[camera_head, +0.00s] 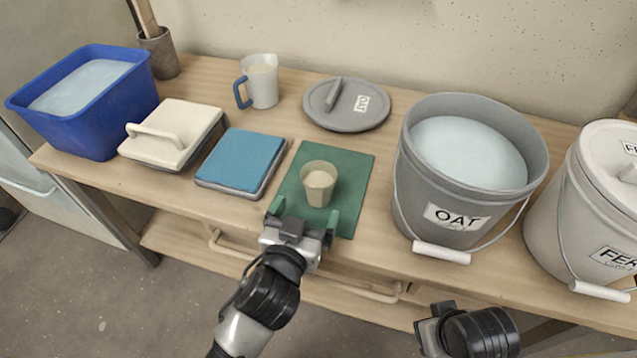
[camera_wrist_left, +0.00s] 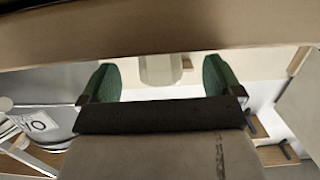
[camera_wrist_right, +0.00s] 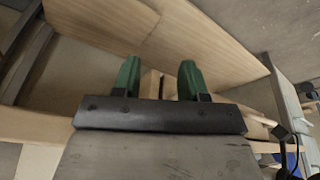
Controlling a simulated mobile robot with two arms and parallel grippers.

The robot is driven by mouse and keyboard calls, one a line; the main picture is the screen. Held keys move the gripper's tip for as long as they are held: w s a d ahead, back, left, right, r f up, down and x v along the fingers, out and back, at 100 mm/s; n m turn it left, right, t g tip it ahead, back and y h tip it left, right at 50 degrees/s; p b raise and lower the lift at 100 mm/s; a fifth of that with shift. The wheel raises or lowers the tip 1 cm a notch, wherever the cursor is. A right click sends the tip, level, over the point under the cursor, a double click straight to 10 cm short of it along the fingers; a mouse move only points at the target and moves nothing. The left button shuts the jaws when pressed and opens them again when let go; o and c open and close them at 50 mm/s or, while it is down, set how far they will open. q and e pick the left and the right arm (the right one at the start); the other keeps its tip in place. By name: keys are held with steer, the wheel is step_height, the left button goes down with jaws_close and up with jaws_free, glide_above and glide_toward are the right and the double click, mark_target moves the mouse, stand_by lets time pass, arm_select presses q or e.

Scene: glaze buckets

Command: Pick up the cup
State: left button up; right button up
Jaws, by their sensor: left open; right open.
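The cup (camera_head: 318,190) is small, beige and upright on a green mat (camera_head: 352,165), with pale contents inside. My left gripper (camera_head: 304,212) is open at the near side of the cup, its green fingers spread and pointing toward it. In the left wrist view a pale rounded shape (camera_wrist_left: 160,68), which looks like the cup, shows between the two open fingers (camera_wrist_left: 160,80). My right gripper (camera_wrist_right: 158,80) is open and empty; in the head view its wrist is low, in front of the table edge.
A grey OAT bucket (camera_head: 415,190) stands right of the mat, with a FER-labelled bucket (camera_head: 560,220) beyond. A blue pad (camera_head: 242,160), a white handled block (camera_head: 175,132) and a blue tub (camera_head: 100,120) are left.

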mark_target(314, 198)
arm_select(q)
steer(key=shift+x, duration=0.75)
steer(key=b+x, duration=0.1)
steer(key=x, duration=0.3)
steer(key=shift+w+d, duration=0.25)
steer(key=c, duration=1.1)
arm_select(e)
steer(key=shift+f, duration=0.2)
arm_select(q)
steer(key=shift+o, duration=0.2)
steer(key=shift+r, duration=0.15)
steer(key=shift+r, duration=0.2)
steer(key=shift+s+p, duration=0.2)
steer(key=shift+p, duration=0.1)
steer(key=f+v, duration=0.2)
steer(key=v, duration=1.5)
steer(key=shift+s+a+f, duration=0.2)
steer(key=shift+s, duration=0.2)
arm_select(e)
steer(key=shift+r, duration=0.4)
